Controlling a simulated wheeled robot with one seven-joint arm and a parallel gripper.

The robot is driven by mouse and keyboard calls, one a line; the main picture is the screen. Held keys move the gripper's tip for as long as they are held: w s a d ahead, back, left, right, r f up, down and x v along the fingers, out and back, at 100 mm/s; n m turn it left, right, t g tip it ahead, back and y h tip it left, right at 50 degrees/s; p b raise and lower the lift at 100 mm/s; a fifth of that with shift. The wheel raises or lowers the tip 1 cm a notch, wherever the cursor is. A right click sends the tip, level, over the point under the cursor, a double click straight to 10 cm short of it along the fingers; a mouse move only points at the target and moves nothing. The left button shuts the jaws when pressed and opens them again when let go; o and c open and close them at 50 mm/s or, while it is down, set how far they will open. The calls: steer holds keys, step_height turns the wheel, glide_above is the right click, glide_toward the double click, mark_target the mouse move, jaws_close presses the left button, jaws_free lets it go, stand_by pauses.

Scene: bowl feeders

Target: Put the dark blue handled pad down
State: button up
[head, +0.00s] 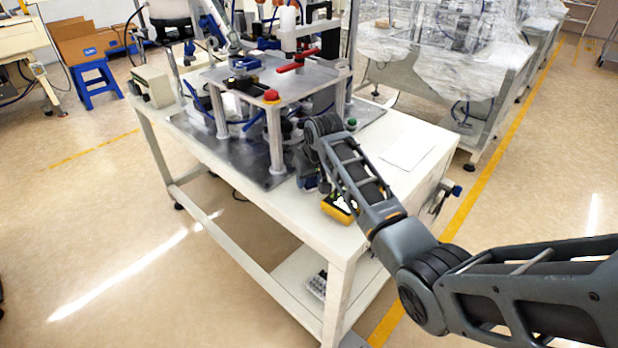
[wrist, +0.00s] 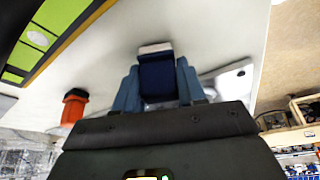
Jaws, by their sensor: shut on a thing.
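The dark blue handled pad (wrist: 158,80) is between the two blue-grey fingers of my gripper (wrist: 158,88) in the wrist view. A pale strip shows along its far end. My gripper is shut on it, over the white tabletop (wrist: 190,22). I cannot tell whether the pad touches the table. In the head view my gripper (head: 311,182) is low at the table's front side, beside the metal fixture plate, and my arm hides most of it and the pad.
A yellow and black item (head: 338,208) lies on the table close by my gripper; a green and yellow item (wrist: 42,38) fills the wrist view's upper left. An orange-red piece (wrist: 73,108) is left of the fingers. A white sheet (head: 407,152) lies on the table's right part.

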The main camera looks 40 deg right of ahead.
steer(key=shift+f, duration=0.15)
steer(key=o, duration=1.1)
steer(key=shift+o, duration=0.2)
steer(key=v, duration=1.2)
steer(key=shift+r, duration=0.25)
